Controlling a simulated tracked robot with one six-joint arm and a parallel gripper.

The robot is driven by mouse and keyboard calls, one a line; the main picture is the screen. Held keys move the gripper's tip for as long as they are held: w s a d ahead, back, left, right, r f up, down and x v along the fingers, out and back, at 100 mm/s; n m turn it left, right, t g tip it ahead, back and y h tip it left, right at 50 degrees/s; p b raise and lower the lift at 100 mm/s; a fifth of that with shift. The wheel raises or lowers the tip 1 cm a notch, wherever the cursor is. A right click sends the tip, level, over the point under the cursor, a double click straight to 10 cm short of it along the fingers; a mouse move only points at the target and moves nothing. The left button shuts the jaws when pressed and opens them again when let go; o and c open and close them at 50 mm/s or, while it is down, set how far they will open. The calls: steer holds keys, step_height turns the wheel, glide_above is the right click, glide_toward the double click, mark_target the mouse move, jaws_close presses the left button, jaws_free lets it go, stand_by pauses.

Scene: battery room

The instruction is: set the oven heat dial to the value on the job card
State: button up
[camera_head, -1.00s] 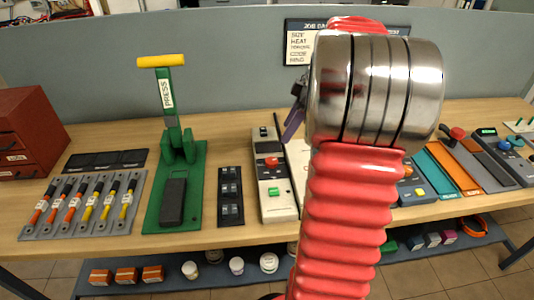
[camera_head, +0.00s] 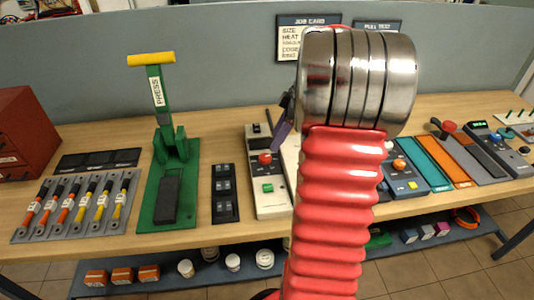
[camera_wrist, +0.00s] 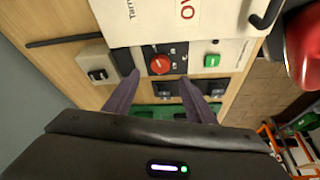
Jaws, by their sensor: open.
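A cream control unit (camera_head: 271,205) on the bench has a red dial (camera_head: 265,159) and a green button below it. In the wrist view the red dial (camera_wrist: 160,64) sits on a dark panel with small marks, too small to read. Whether this unit is the oven cannot be told. My gripper (camera_wrist: 160,80) is open and empty, its dark purple fingers spread beside the dial, apparently not around it. In the head view one finger of my gripper (camera_head: 283,130) shows above the unit. The job card (camera_head: 288,40) hangs on the back panel; "SIZE" and "HEAT" show, values unreadable, partly behind my arm.
A green press (camera_head: 172,200) with a yellow handle and a dark switch panel (camera_head: 225,193) stand left of the unit. A white panel with red lettering (camera_wrist: 165,20) lies beside it. A blue-grey device (camera_head: 405,185) with an orange knob stands right of my arm.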

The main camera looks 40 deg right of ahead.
mark_target(265, 157)
steer(key=x, duration=0.8)
steer(key=shift+f, duration=0.15)
steer(key=shift+c, duration=0.5)
steer(key=c, duration=0.9)
